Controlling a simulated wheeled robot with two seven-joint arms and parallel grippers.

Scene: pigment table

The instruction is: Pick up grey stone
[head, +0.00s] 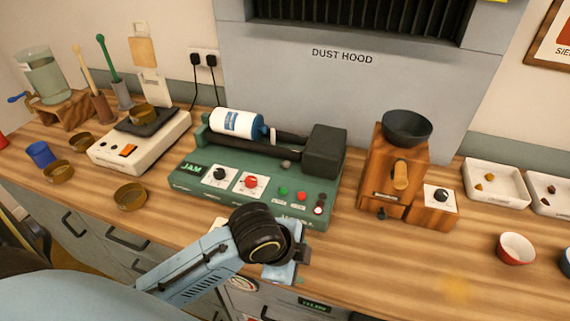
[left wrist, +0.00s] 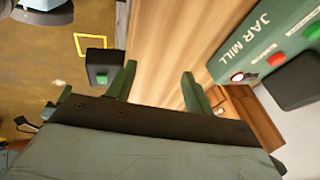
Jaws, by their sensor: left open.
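I cannot make out a grey stone in either view. My left gripper (head: 297,257) is over the front edge of the wooden worktop, in front of the green jar mill (head: 190,187). In the left wrist view its two green fingers (left wrist: 159,72) are spread apart with nothing between them. The worktop (left wrist: 165,40) lies beyond them. Part of the jar mill (left wrist: 232,55) shows at the right of that view. My right gripper is not in view.
A white bottle (head: 238,123) lies on the mill's rollers. A wooden grinder (head: 385,180) stands right of it. White trays (head: 490,203) with small yellow and dark red lumps and a red bowl (head: 516,249) are at the right. A scale (head: 115,155) and brown bowls (head: 131,196) are left.

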